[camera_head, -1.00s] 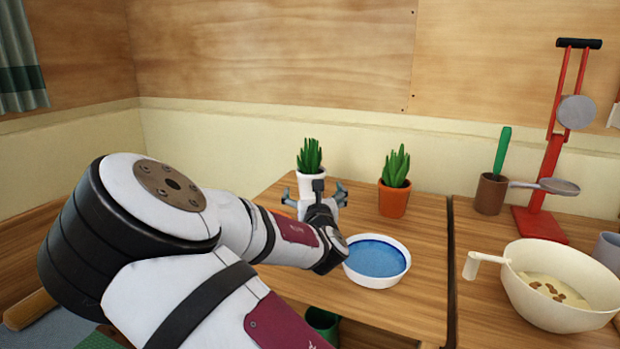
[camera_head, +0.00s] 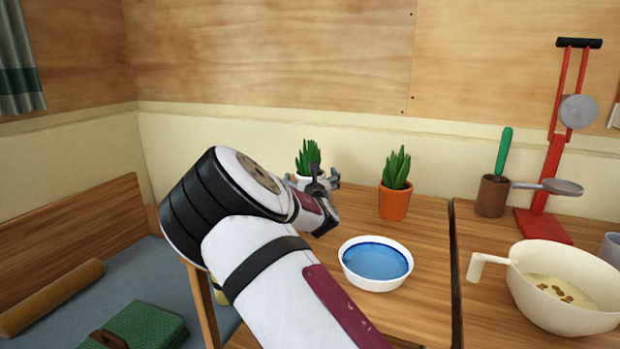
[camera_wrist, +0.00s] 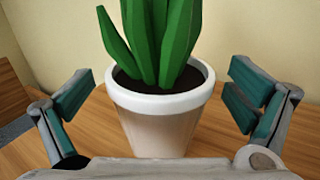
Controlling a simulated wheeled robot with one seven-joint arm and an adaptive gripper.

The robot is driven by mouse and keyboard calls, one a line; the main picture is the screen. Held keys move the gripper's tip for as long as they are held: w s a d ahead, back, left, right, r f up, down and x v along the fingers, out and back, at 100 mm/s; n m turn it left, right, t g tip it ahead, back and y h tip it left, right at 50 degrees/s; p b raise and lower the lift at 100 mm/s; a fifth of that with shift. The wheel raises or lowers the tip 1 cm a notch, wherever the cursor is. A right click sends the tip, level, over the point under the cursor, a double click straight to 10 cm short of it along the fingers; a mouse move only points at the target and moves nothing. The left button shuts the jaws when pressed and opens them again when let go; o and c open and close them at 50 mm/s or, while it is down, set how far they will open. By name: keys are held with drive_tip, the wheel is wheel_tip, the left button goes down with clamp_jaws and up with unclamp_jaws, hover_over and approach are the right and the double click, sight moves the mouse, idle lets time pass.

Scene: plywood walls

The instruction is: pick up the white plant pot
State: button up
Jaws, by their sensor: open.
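The white plant pot (camera_wrist: 160,130) holds a green spiky plant (camera_wrist: 150,45) and dark soil. It stands upright on the wooden table, and in the wrist view it sits between my open fingers, with a visible gap on each side. My gripper (camera_wrist: 158,105) has a teal-padded finger left and right of the pot. In the head view the pot (camera_head: 297,182) is mostly hidden behind my gripper (camera_head: 318,178), with its plant (camera_head: 307,157) showing above. The pot's base is hidden in the wrist view by the gripper body.
An orange pot with a plant (camera_head: 395,185) stands to the right. A white bowl with a blue inside (camera_head: 376,263) is nearer. A cream pan (camera_head: 540,285), a brown cup (camera_head: 491,195) and a red stand (camera_head: 545,190) are farther right. The wall is close behind.

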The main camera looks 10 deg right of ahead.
drive_tip(key=shift+w, duration=0.45)
drive_tip(key=c, duration=1.7)
drive_tip(key=shift+r, duration=0.1)
drive_tip(key=shift+c, duration=0.5)
